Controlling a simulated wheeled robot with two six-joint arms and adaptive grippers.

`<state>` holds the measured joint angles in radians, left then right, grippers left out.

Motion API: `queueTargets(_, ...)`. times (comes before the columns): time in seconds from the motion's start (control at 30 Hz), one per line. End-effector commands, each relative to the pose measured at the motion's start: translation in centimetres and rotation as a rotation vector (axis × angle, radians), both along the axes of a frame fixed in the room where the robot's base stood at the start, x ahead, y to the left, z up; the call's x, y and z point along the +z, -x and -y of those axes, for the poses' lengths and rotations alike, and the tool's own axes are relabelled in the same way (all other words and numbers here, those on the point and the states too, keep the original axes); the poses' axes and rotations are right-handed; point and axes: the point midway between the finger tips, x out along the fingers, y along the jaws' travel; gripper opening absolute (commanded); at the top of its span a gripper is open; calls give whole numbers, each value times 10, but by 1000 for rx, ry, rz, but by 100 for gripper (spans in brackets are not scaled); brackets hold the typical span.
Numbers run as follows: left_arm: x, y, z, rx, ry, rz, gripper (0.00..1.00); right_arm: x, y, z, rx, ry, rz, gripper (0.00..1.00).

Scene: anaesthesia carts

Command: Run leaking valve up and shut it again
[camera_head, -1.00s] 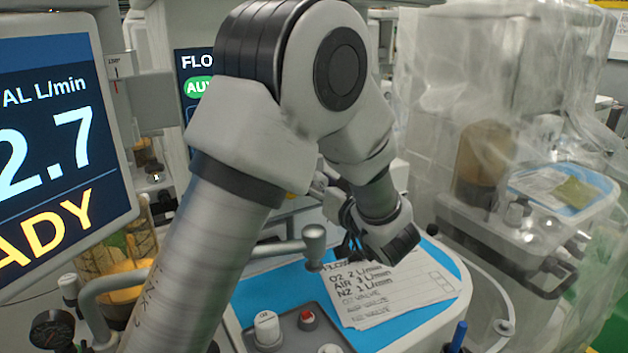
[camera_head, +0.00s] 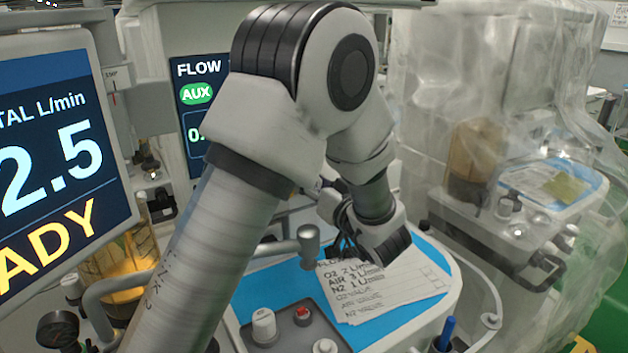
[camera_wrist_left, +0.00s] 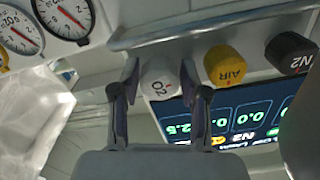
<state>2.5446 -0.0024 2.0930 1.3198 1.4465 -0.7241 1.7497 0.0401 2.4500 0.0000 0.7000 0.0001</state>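In the left wrist view my left gripper (camera_wrist_left: 160,82) has its two fingers on either side of the white O2 knob (camera_wrist_left: 158,77), close against its sides. The yellow AIR knob (camera_wrist_left: 225,66) and the black N2 knob (camera_wrist_left: 290,52) stand to the right, untouched. The flow display (camera_wrist_left: 225,112), upside down there, reads 2.5 and two values of 0.0. In the head view my left arm hides the knobs and gripper. The large screen (camera_head: 60,150) shows a total of 2.5 L/min. A handwritten flow card (camera_head: 385,285) lies on the blue mat. My right gripper is out of view.
Pressure gauges (camera_wrist_left: 65,15) are left of the knobs. A metal rail (camera_wrist_left: 160,35) runs behind the knobs. A small control box (camera_head: 290,332) and a blue pen (camera_head: 446,333) are at the front. A plastic-covered cart (camera_head: 500,130) stands at right.

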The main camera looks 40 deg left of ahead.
Motion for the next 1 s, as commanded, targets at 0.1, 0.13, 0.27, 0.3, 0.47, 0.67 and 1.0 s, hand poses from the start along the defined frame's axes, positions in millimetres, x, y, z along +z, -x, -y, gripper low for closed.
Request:
queueTargets(0.1, 0, 0, 0, 0, 0, 0, 48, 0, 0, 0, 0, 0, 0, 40)
queueTargets(0.13, 0, 0, 0, 0, -1, 0, 48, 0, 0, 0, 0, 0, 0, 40)
queueTargets(0.27, 1, 0, 1, -2, -1, 1, 48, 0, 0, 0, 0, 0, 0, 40)
queueTargets(0.3, 1, 0, 4, -2, -2, 1, 48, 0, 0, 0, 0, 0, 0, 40)
queueTargets(0.47, 1, 7, 26, -4, -6, 1, 48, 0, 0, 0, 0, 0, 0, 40)
queueTargets(0.67, 0, 17, 60, -2, -4, 0, 48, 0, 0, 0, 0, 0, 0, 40)
queueTargets(1.0, -1, 21, 70, 1, 2, -1, 48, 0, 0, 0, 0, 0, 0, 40)
